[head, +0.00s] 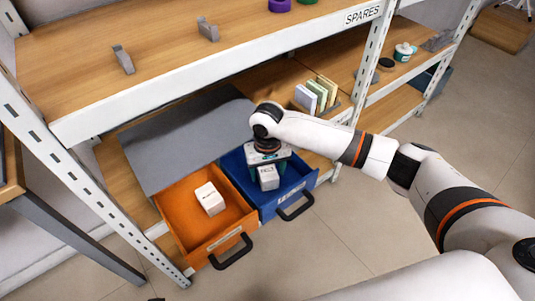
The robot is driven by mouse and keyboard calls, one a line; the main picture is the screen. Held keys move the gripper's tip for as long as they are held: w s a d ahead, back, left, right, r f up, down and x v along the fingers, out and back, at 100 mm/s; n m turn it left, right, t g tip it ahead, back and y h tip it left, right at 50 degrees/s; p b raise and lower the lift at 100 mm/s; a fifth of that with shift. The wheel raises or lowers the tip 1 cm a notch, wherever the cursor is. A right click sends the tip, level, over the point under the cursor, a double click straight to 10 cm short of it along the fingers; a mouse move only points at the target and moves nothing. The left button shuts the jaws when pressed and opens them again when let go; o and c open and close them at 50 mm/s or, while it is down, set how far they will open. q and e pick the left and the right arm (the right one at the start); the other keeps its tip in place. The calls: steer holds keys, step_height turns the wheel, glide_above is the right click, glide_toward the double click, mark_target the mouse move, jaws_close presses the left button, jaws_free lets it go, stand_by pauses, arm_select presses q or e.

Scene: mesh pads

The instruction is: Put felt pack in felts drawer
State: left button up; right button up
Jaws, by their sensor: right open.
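Two drawers are pulled out from the lower shelf: an orange one (177,217) on the left and a blue one (240,176) on the right. Their front labels are too small to read. A small white pack (268,178) is in the blue drawer area, just below my right gripper (267,165). The gripper points down over the blue drawer, with its jaws open around or just above this pack; contact is unclear. Another white box (210,198) lies in the orange drawer, its print unreadable. My left gripper is out of view.
A shelf board (190,65) with a white front edge runs above the drawers. Upright pale packs (316,94) stand in a holder behind my right arm. A grey mat (180,140) lies behind the drawers. The floor in front is clear.

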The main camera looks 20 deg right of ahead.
mark_target(268, 171)
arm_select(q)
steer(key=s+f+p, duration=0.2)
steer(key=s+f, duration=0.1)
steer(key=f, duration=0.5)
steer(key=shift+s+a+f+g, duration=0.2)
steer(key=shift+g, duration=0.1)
arm_select(e)
step_height(268, 171, up, 11)
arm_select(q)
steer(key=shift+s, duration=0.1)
arm_select(e)
steer(key=shift+f, duration=0.1)
